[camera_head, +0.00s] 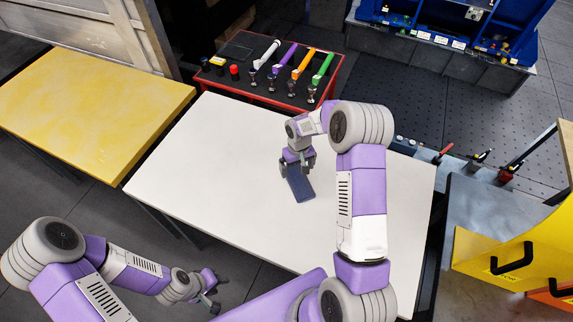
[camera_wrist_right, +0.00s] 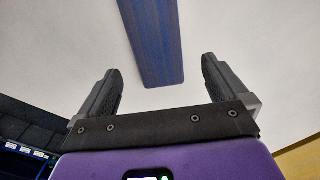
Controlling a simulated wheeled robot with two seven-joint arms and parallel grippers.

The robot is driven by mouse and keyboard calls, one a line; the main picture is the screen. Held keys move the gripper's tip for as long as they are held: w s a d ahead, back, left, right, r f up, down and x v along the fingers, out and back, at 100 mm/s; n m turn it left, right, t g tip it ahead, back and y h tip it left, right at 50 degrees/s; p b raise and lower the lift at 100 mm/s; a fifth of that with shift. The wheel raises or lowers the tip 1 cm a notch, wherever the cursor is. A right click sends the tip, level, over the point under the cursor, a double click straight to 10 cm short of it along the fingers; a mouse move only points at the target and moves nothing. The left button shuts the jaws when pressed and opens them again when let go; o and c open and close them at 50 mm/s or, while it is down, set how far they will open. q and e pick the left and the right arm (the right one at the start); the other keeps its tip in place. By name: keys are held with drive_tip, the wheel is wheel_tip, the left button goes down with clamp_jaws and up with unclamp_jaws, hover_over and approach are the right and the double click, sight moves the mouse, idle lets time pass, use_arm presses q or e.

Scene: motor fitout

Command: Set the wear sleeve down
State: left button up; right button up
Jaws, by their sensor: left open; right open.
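The wear sleeve (camera_head: 301,187) looks like a dark blue, flat, oblong piece on the white table (camera_head: 225,150). In the right wrist view the sleeve (camera_wrist_right: 152,35) shows as a ribbed blue strip running out of the top edge. My right gripper (camera_head: 298,168) is open at the sleeve's far end. In the right wrist view its fingers (camera_wrist_right: 160,70) stand wide apart, with bare table showing on both sides of the sleeve. My left gripper (camera_head: 211,292) is open and empty, low beside the table's near left edge, away from the sleeve.
A red-edged tray (camera_head: 288,101) with coloured-handled tools and buttons stands at the table's back. A yellow table (camera_head: 90,100) is at the left. A yellow drawer unit (camera_head: 500,262) is at the right. The white table's left half is clear.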

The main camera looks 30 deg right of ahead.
sight(299, 180)
drive_tip(key=shift+d+f, duration=0.1)
drive_tip(key=shift+d, duration=0.15)
drive_tip(key=shift+s+f, duration=0.6)
drive_tip(key=shift+s, duration=0.25)
drive_tip(key=f, duration=0.4)
drive_tip(key=shift+w+p, duration=0.3)
drive_tip(key=shift+p, duration=0.1)
drive_tip(key=shift+f, duration=0.5)
drive_tip(key=shift+c, duration=0.6)
use_arm(q)
drive_tip(key=shift+s+r, duration=0.65)
use_arm(e)
drive_tip(key=c, duration=1)
